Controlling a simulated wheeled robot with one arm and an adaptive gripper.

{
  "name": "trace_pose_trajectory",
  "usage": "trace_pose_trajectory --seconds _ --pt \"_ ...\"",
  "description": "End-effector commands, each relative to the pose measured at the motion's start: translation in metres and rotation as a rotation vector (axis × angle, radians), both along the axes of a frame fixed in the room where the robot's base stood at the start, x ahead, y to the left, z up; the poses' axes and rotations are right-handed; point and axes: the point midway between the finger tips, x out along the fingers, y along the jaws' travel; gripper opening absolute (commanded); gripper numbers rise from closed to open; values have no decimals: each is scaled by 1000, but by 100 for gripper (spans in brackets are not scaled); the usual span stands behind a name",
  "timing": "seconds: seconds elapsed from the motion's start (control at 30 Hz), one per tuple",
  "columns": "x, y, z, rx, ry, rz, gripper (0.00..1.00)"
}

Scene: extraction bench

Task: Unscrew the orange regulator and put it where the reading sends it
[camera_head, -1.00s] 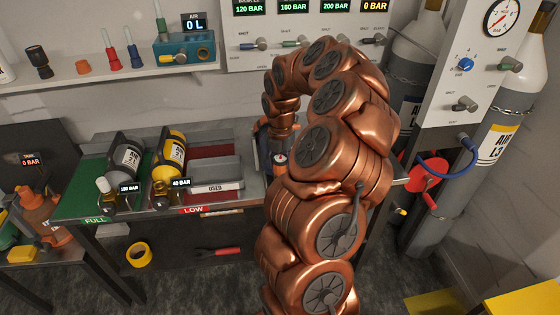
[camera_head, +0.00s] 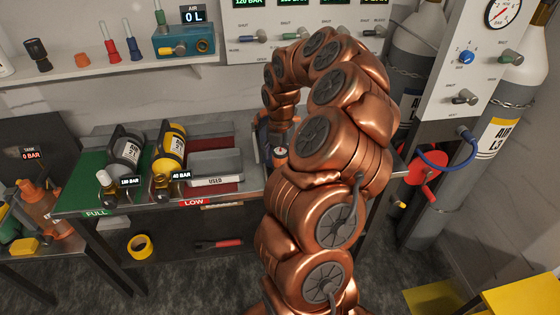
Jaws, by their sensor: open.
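The end of my arm points down over the right part of the bench. My gripper (camera_head: 279,150) is there, small and mostly hidden by the arm's copper links. I see nothing held in it. A piece with orange and dark blue parts (camera_head: 264,132) shows just left of the arm's end, partly covered; I cannot tell whether it is the regulator. Another orange piece (camera_head: 40,205) stands at the far left beside a "TANK 0 BAR" reading (camera_head: 30,154). On the bench, a grey cylinder (camera_head: 127,151) reads 180 BAR and a yellow cylinder (camera_head: 172,145) reads 40 BAR.
The bench has a green FULL area (camera_head: 78,198), a red LOW area (camera_head: 228,190) and a grey USED tray (camera_head: 215,168). A shelf (camera_head: 110,70) holds small fittings and a teal AIR box (camera_head: 185,42) reading 0 L. Tall gas cylinders (camera_head: 480,165) stand at right.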

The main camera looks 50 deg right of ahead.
Motion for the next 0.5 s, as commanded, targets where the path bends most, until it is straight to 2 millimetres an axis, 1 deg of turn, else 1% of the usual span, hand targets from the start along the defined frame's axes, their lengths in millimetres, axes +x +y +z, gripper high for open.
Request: trace_pose_trajectory --seconds 0.03,0.1,0.5 --pt "0 -1 -5 -3 -1 -40 77" --pt "1 -1 -6 -3 -2 -119 77" --pt "0 0 -7 -1 0 -581 77"
